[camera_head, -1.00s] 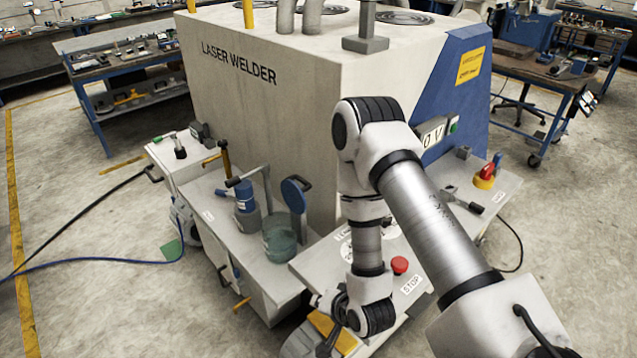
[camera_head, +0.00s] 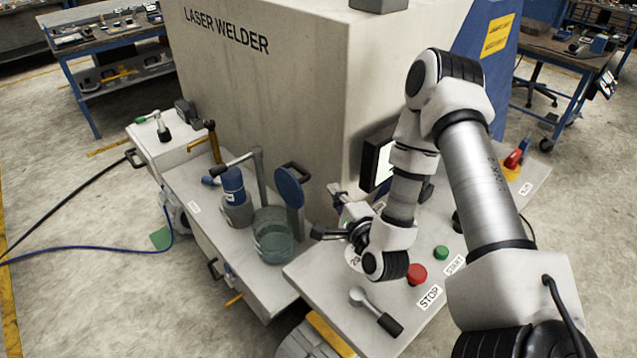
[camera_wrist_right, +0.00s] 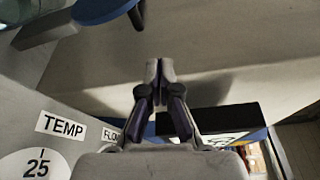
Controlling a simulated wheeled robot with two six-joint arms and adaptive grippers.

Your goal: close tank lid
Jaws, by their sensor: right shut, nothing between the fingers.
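The tank (camera_head: 273,240) is a greenish, see-through cylinder on the side shelf in the head view. Its round blue lid (camera_head: 288,188) stands upright, open, at the tank's back right, with a dark handle behind it. The lid's edge (camera_wrist_right: 105,8) and its dark handle (camera_wrist_right: 136,16) also show at the top left of the right wrist view. My right gripper (camera_head: 318,234) is to the right of the tank and lid, apart from both and empty. Its fingertips (camera_wrist_right: 160,68) are together in the right wrist view. My left gripper is out of view.
The laser welder's wall (camera_head: 260,110) rises behind the shelf. A blue-capped bottle (camera_head: 235,200) and a bent pipe (camera_head: 260,175) stand left of the lid. The panel below my right arm carries a red stop button (camera_head: 417,274), a green button (camera_head: 441,252) and a lever (camera_head: 375,310).

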